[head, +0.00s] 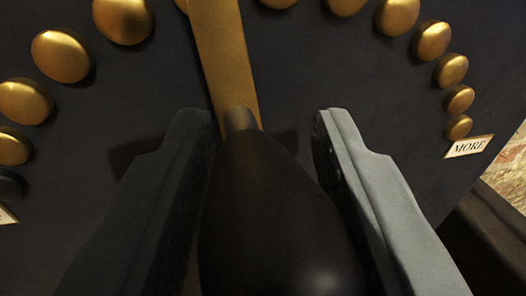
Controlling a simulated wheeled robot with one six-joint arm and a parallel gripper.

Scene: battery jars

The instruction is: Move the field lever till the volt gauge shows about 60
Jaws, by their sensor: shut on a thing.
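The field lever shows as a brass arm (224,55) with a dark, rounded handle (270,215). The arm runs up from the handle to the top edge, leaning slightly left. My gripper (262,125) has one finger on each side of the handle and is shut on it. A gap shows between the right fingertip and the narrow neck of the handle; the contact lower down is hard to see. The lever's far end is out of view. The volt gauge is not in view.
Several round brass studs (62,56) form an arc on the dark panel (300,60). A plate reading "MORE" (468,147) sits at the right end of the arc. Part of another plate (6,215) shows at the left edge. A brick surface (512,170) shows beyond the panel at right.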

